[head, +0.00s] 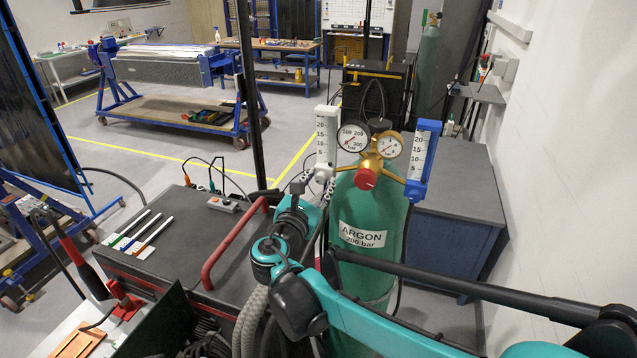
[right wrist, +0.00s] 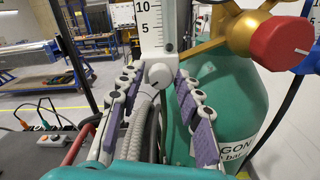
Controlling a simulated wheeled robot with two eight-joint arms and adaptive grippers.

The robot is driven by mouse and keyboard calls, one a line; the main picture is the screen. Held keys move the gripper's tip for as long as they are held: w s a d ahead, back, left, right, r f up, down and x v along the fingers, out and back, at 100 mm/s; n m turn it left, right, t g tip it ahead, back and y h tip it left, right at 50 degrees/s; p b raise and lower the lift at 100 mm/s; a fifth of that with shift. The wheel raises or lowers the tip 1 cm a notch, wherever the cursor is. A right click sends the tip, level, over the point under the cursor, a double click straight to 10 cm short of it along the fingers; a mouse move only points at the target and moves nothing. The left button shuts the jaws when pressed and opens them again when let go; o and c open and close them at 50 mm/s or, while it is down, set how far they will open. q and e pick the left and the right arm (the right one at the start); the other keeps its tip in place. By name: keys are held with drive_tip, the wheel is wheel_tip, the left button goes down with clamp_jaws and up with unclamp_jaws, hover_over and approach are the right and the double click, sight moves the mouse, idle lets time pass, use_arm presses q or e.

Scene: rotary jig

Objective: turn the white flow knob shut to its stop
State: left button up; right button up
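The white flow knob (right wrist: 159,75) sits at the foot of the white flowmeter (right wrist: 151,30) in the right wrist view. In the head view the white flowmeter (head: 326,135) stands left of the gauges, with the knob (head: 322,177) at its lower end. My right gripper (head: 313,186) is in front of the knob, below the flowmeter. In the right wrist view my right gripper (right wrist: 157,80) is open. Its purple-padded fingers lie to the left and right of the knob, with gaps on both sides. My left gripper is not in view.
A brass regulator (head: 371,163) with a red knob (head: 366,179) and two gauges sits right of the white flowmeter. A blue flowmeter (head: 423,158) stands farther right. The green argon cylinder (head: 366,260) is below. A red handle (head: 228,250) edges the dark cart top (head: 190,225).

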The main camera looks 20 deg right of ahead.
clamp_jaws()
drive_tip(key=shift+m, duration=0.4)
drive_tip(key=m, duration=0.4)
drive_tip(key=shift+m, duration=0.4)
drive_tip(key=m, duration=1.2)
drive_tip(key=shift+m, duration=0.4)
drive_tip(key=m, duration=0.6)
drive_tip(key=shift+m, duration=0.4)
